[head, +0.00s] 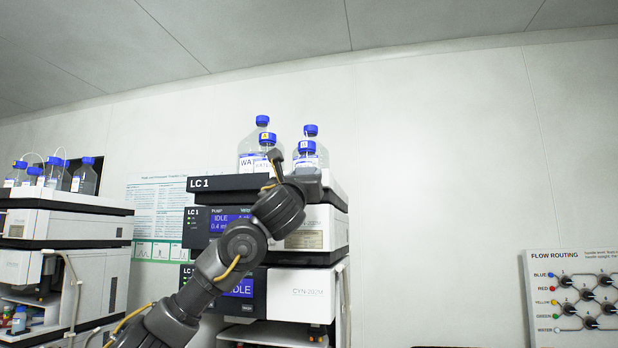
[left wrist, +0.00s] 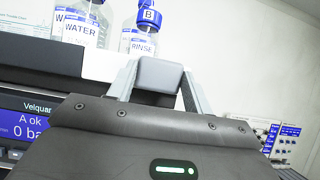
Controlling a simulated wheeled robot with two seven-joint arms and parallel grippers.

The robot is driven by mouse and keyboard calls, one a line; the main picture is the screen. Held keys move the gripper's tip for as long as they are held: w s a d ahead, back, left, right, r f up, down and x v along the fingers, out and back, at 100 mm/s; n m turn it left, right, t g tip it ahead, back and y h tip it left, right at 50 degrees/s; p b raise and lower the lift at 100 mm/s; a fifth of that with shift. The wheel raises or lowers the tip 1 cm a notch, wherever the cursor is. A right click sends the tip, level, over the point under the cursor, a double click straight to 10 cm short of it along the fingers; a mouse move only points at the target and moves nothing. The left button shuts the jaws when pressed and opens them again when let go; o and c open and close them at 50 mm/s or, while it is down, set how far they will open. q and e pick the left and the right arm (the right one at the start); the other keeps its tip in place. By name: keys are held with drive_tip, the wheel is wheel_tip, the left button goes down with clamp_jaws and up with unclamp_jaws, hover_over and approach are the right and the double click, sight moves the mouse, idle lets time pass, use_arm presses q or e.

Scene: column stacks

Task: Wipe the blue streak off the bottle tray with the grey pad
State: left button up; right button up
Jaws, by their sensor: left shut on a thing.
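The bottle tray (head: 228,183) is the top level of the LC 1 stack, with a dark front edge and several blue-capped bottles on it. Its white part (left wrist: 100,66) shows in the left wrist view behind my gripper. My left gripper (head: 308,178) is raised at the tray's front right, in front of the bottles. In the left wrist view, its fingers (left wrist: 158,78) are shut on the grey pad (left wrist: 159,73), a small block. I cannot tell whether the pad touches the tray. I see no blue streak; my arm and gripper hide part of the tray. My right gripper is not in view.
Bottles marked WATER (left wrist: 76,25) and RINSE (left wrist: 143,32) stand close behind the pad. A second instrument stack (head: 65,225) with bottles stands at the left. A flow routing panel (head: 580,295) hangs at the right. The wall between is bare.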

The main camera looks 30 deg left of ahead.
use_arm(q)
drive_tip(key=shift+s+a, duration=0.2)
drive_tip(key=shift+a, duration=0.5)
drive_tip(key=shift+s+a, duration=0.2)
drive_tip(key=shift+a, duration=0.5)
drive_tip(key=a, duration=0.2)
drive_tip(key=s+a, duration=0.1)
drive_tip(key=a, duration=0.1)
drive_tip(key=shift+s+f, duration=0.1)
drive_tip(key=shift+s, duration=0.1)
drive_tip(key=shift+d, duration=0.1)
drive_tip(key=shift+s+d+b, duration=0.25)
drive_tip(key=shift+s+d, duration=0.1)
drive_tip(key=shift+s, duration=0.55)
drive_tip(key=shift+s+d+b, duration=0.3)
drive_tip(key=shift+s, duration=0.65)
drive_tip(key=shift+s+d+b, duration=0.25)
drive_tip(key=shift+s+d, duration=0.1)
drive_tip(key=shift+s, duration=0.55)
